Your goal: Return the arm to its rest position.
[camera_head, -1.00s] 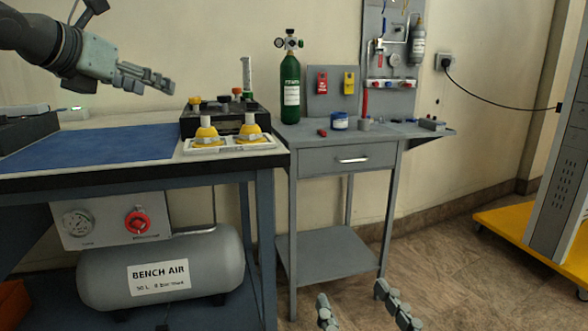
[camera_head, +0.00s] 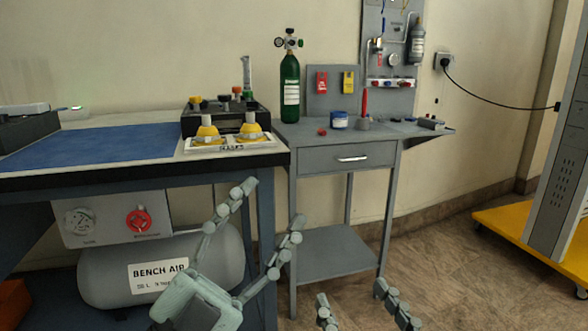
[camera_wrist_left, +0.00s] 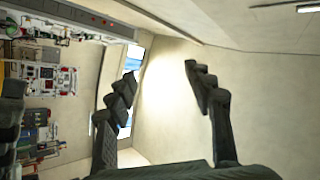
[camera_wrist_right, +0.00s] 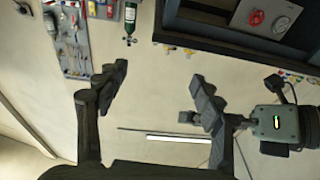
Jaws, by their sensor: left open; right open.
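My left gripper (camera_head: 274,203) is open and empty in the head view, low in front of the bench's right end and the grey air tank (camera_head: 215,255). Its fingers point up and to the right. In the left wrist view its spread fingers (camera_wrist_left: 160,88) have only wall and room behind them. My right gripper (camera_head: 351,292) is open and empty at the bottom edge of the head view, with only its fingertips showing. In the right wrist view its fingers (camera_wrist_right: 158,88) are apart with nothing between them. Part of my left arm shows at the right there.
The workbench (camera_head: 100,168) with a blue mat (camera_head: 90,147) stands at left, bearing yellow masks on a white tray (camera_head: 270,143). A grey cart (camera_head: 310,160) holds a green cylinder (camera_head: 290,85) and small items. A yellow-based unit (camera_head: 510,225) stands at right. The floor between is clear.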

